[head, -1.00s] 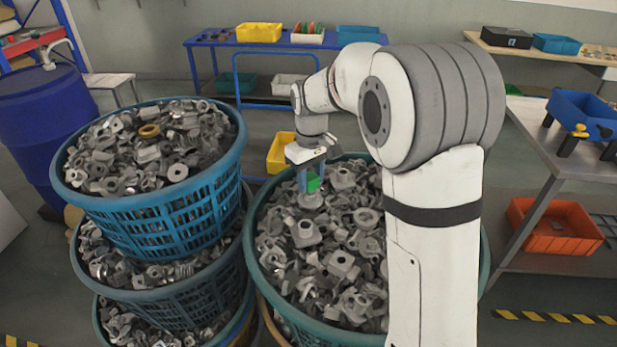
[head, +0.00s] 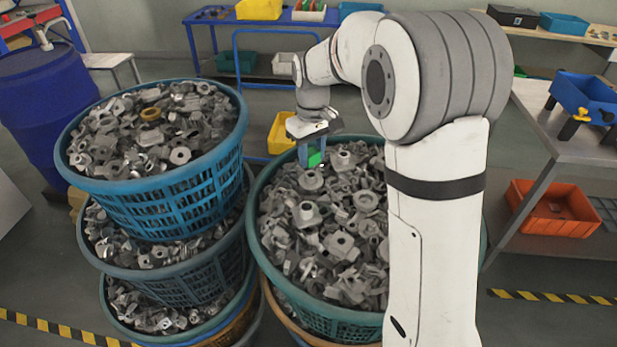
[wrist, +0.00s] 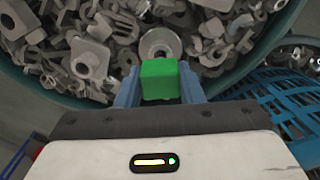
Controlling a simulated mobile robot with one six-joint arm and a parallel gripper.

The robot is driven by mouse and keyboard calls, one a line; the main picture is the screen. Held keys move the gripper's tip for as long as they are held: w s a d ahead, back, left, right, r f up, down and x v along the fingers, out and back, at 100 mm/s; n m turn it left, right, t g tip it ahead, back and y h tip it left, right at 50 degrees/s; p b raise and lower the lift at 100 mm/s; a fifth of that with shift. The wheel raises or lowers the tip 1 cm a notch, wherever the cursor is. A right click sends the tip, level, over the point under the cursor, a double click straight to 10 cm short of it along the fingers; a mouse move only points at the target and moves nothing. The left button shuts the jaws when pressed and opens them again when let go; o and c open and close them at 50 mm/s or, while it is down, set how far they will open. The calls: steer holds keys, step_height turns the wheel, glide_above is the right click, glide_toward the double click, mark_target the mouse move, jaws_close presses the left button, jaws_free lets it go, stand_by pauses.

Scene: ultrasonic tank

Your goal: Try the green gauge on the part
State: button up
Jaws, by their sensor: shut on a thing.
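My gripper (head: 310,155) is shut on the green gauge (head: 315,159), a small block. In the wrist view the green gauge (wrist: 160,79) sits between the two blue fingers of my gripper (wrist: 160,88). A grey round part with a central hole (head: 311,181) lies on the heap in the basket, just below the gauge in the head view. A round part also shows just beyond the gauge in the wrist view (wrist: 160,41), its near edge partly hidden. The gauge looks apart from it. The gauge's underside is hidden.
The teal basket (head: 262,240) under my gripper is full of grey metal parts. A stack of blue baskets (head: 175,208) stands close on the left, its top rim higher. A yellow bin (head: 281,132) is behind. A steel bench (head: 545,125) stands at the right.

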steer(key=shift+r, duration=0.4)
steer(key=shift+f+b, duration=0.6)
steer(key=shift+f, duration=0.6)
steer(key=shift+f, duration=0.4)
stand_by(0.8)
steer(key=shift+r, duration=0.1)
steer(key=shift+r+p, duration=0.9)
steer(key=shift+r, duration=0.6)
steer(key=shift+r+p, duration=1.5)
steer(key=shift+r, duration=0.55)
